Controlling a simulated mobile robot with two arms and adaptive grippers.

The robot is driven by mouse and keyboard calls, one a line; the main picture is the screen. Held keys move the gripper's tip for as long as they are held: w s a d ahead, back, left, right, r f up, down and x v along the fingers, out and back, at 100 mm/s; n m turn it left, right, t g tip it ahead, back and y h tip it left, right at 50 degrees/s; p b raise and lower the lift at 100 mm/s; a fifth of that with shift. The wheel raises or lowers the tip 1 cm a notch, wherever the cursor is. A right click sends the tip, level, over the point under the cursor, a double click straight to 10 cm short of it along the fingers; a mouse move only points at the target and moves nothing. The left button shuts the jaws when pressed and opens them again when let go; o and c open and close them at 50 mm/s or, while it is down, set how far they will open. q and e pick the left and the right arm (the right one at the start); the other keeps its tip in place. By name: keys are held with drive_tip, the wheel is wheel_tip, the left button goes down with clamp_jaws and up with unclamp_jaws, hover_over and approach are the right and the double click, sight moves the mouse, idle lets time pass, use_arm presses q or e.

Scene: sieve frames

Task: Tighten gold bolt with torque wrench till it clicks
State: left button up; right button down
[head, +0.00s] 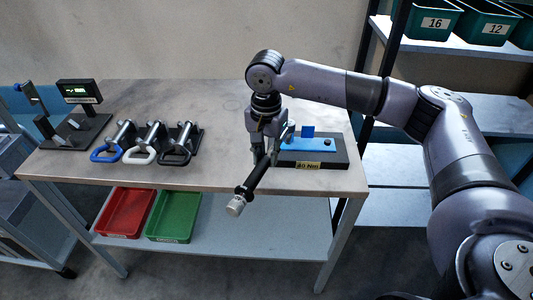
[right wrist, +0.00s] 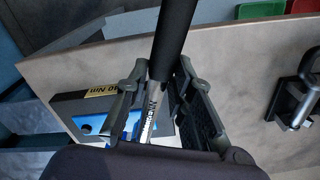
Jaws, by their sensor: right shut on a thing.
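My right gripper (head: 265,150) is shut on the torque wrench (head: 250,186), which also shows in the right wrist view (right wrist: 174,35). The wrench's black handle reaches out past the table's front edge and ends in a light grey knob. Its metal shaft with markings passes between the fingers (right wrist: 158,82). Just to the right is a blue fixture (head: 312,143) on a dark base (head: 340,158) with a yellow label ending in "0 Nm". A small dark spot, perhaps a bolt head, shows on the blue part. I cannot make out a gold bolt; the wrench's head is hidden by the gripper. My left gripper is not in view.
Blue, white and black handled tools (head: 139,156) stand in a rack left of the wrench. A digital display (head: 76,91) is at the back left. Red (head: 125,211) and green (head: 174,216) bins sit on the lower shelf. The table's middle back is clear.

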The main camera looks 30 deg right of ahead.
drive_tip(key=shift+f+b, duration=0.5)
idle(0.4)
drive_tip(key=c, duration=2)
unclamp_jaws()
clamp_jaws()
